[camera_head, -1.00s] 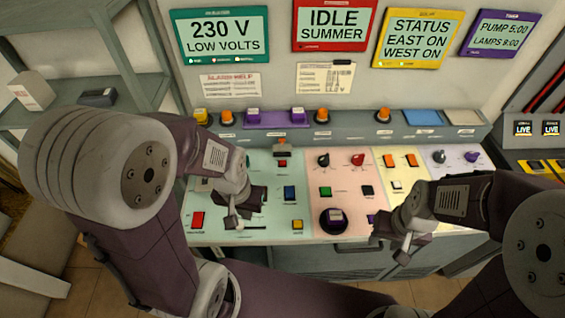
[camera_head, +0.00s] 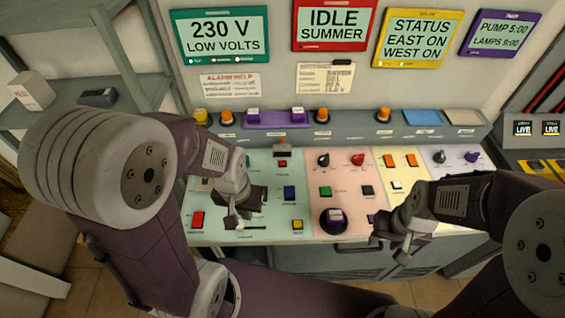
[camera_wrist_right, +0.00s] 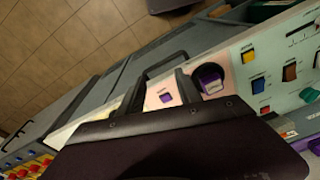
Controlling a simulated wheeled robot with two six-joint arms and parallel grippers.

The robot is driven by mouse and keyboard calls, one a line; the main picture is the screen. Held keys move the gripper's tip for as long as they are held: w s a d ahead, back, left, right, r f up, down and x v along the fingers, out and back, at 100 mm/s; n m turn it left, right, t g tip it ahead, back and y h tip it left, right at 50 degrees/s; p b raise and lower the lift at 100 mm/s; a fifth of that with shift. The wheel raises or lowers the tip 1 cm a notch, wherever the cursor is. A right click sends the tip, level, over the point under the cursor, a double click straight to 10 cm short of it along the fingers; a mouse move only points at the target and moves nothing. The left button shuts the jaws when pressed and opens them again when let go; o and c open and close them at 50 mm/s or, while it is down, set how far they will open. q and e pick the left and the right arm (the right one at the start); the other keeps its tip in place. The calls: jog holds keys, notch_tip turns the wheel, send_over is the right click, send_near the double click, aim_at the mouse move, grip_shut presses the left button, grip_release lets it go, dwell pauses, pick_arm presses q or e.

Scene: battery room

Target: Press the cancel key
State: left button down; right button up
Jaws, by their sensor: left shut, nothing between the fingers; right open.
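The control panel (camera_head: 340,230) has coloured sections with several keys; their labels are too small to read, so I cannot tell which is the cancel key. On the green section are a red key (camera_head: 197,219), a blue key (camera_head: 290,192) and a yellow key (camera_head: 297,225). On the pink section are a green key (camera_head: 325,191), a dark key (camera_head: 367,190) and a purple key in a round black surround (camera_head: 335,216). My left gripper (camera_head: 238,222) is shut and empty over the green section. My right gripper (camera_head: 390,248) is open near the panel's front edge; its fingers also show in the right wrist view (camera_wrist_right: 160,90).
Screens reading "230 V LOW VOLTS" (camera_head: 220,36), "IDLE SUMMER" (camera_head: 334,25) and "STATUS EAST ON WEST ON" (camera_head: 418,38) hang above. A ledge with orange, purple and yellow buttons (camera_head: 226,117) runs behind the panel. A shelf (camera_head: 140,95) stands left. A handle (camera_head: 355,248) protrudes below.

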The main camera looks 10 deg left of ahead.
jog(key=shift+c, duration=0.3)
grip_shut()
dwell(1.3)
